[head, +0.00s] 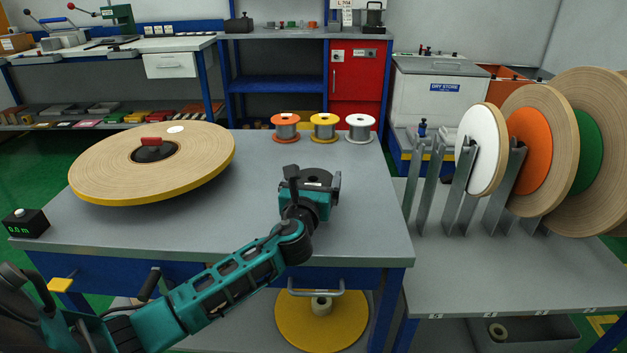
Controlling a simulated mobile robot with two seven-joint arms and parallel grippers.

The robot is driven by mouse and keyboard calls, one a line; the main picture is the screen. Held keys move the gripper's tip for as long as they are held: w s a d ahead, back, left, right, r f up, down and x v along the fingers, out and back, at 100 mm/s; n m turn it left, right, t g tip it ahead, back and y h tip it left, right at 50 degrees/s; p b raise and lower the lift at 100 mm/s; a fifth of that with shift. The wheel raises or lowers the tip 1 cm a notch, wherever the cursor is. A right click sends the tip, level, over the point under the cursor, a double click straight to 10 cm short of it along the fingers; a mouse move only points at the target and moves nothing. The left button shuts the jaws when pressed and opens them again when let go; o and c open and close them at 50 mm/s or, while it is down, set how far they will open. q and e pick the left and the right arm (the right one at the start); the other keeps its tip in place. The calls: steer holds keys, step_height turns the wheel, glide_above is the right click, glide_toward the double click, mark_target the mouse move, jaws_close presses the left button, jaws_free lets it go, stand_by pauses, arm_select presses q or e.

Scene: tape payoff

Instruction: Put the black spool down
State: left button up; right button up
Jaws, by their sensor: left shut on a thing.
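My left gripper (312,192) is over the right half of the grey table, its teal arm reaching in from the lower left. It is shut on the black spool (318,175), whose dark round top shows just behind the gripper. The gripper hides most of the spool's body. I cannot tell whether its base touches the table (235,225). My right gripper is out of view.
Orange (286,128), yellow (324,127) and white (360,128) spools stand along the table's back edge. A large tape roll (105,177) lies at left, near a counter box (28,223). A rack of upright rolls (535,150) stands right. Table around the gripper is clear.

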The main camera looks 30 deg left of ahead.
arm_select(q)
steer(key=o, duration=1)
steer(key=shift+f, duration=0.1)
steer(key=shift+r, duration=0.2)
steer(key=p+v, duration=0.2)
steer(key=v, duration=1)
steer(key=shift+f, duration=0.1)
steer(key=shift+d, duration=0.1)
